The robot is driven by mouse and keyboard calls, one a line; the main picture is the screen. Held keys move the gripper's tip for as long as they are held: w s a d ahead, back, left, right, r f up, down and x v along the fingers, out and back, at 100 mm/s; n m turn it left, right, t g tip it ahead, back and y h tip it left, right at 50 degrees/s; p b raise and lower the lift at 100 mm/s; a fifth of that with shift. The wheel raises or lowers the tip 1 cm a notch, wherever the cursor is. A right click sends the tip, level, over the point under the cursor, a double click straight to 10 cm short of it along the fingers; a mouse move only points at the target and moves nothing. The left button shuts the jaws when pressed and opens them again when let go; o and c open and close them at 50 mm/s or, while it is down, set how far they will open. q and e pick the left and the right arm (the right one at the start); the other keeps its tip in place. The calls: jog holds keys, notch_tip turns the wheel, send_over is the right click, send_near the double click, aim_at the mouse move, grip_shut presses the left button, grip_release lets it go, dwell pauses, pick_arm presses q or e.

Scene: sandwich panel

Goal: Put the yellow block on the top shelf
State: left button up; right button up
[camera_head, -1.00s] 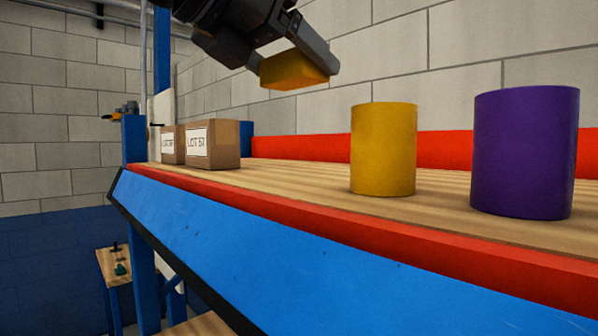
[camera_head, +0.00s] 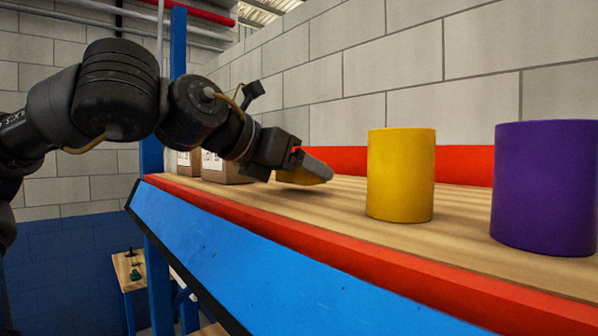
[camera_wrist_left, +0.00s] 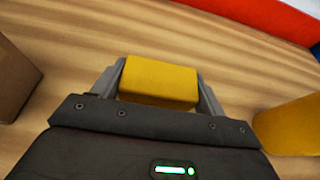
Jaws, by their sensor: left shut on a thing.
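My left gripper (camera_head: 318,172) is shut on the yellow block (camera_head: 300,178), low over the wooden top shelf (camera_head: 330,207). In the left wrist view the block (camera_wrist_left: 160,80) sits between the two fingers of the gripper (camera_wrist_left: 160,86), with shelf boards behind it. Part of the block is hidden by the finger in the head view. I cannot tell whether the block touches the shelf. My right gripper is not in view.
A yellow cylinder (camera_head: 401,176) and a purple cylinder (camera_head: 545,188) stand to the right on the shelf. Cardboard boxes (camera_head: 222,168) stand behind my left arm. A red strip (camera_head: 465,164) runs along the back, and a red edge with a blue panel (camera_head: 210,250) faces the front.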

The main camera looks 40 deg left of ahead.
pick_arm(q)
jog(key=shift+a+f, duration=0.25)
jog(key=shift+f, duration=0.4)
jog(key=shift+d, duration=0.25)
jog(key=shift+f, duration=0.15)
jog(key=o, duration=1)
jog(key=shift+a, duration=0.15)
jog(key=shift+r, duration=0.3)
jog(key=shift+s, duration=0.35)
jog(key=b+v, duration=0.3)
jog(key=v, duration=0.8)
jog(key=shift+s+r, duration=0.1)
jog(key=shift+s, duration=0.05)
